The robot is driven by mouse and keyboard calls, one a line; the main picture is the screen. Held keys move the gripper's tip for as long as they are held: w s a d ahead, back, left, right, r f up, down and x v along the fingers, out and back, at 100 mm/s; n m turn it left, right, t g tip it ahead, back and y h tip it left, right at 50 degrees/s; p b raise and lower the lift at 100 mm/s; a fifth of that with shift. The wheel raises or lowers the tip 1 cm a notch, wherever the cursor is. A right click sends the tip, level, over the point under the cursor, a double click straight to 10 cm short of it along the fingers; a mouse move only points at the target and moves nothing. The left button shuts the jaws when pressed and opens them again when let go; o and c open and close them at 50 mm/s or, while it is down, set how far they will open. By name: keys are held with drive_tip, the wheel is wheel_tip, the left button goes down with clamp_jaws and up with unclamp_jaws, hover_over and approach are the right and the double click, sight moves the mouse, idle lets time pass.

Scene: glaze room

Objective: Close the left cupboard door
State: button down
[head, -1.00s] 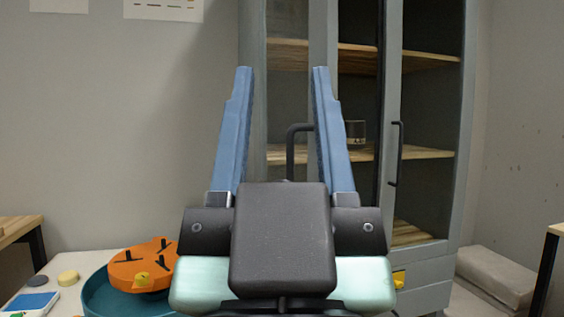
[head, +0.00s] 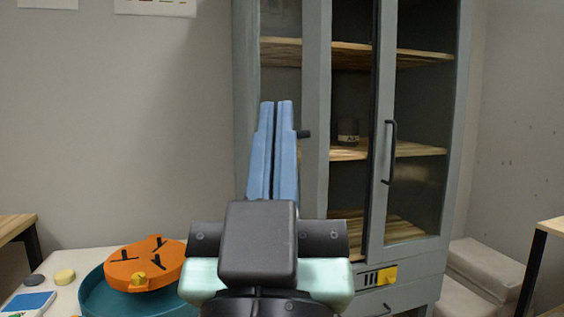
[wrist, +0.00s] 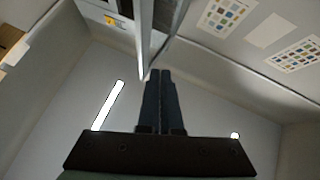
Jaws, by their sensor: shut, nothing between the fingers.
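The grey cupboard (head: 243,120) stands ahead, with glass-paned doors. The left cupboard door (head: 316,80) is ajar: open shelf space shows between its right edge and the right door (head: 386,90). Its dark handle (head: 303,134) is mostly hidden behind my fingers. My gripper (head: 276,103) is shut and empty, its blue fingers together in front of the left door. In the wrist view my fingertips (wrist: 160,73) are close beside a pale upright edge (wrist: 146,40), probably the door's. I cannot tell whether they touch it.
The right door has a dark handle (head: 390,152) and looks closed. A dark cup (head: 347,131) stands on the middle shelf. A yellow tag (head: 387,275) is below the doors. At lower left, an orange disc (head: 146,262) rests on a teal round tub (head: 97,290). Pale blocks (head: 490,265) lie at right.

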drive_tip(key=w+f+n+g+h+p, duration=0.1)
drive_tip(key=w+n+g+h+p, duration=0.1)
drive_tip(key=w+g+p, duration=0.4)
drive_tip(key=n+g+h+p, duration=0.3)
drive_tip(key=n+p, duration=0.3)
drive_tip(key=p, duration=1.1)
approach(310, 193)
drive_tip(key=a+r, duration=0.3)
drive_tip(key=s+a+f+n+p, duration=0.25)
drive_tip(key=s+n+p, duration=0.25)
drive_tip(key=p, duration=0.4)
drive_tip(key=shift+g+h, duration=0.3)
drive_tip(key=p+x, duration=0.1)
drive_tip(key=x, duration=0.3)
drive_tip(key=d+p+x, duration=0.1)
drive_tip(key=x, duration=0.2)
drive_tip(key=p+x, duration=0.1)
drive_tip(key=x, duration=0.3)
drive_tip(key=shift+d+p, duration=0.3)
drive_tip(key=shift+d, duration=0.15)
drive_tip(key=shift+w+d+f, duration=0.1)
drive_tip(key=shift+w+d, duration=0.05)
drive_tip(key=shift+d, duration=0.4)
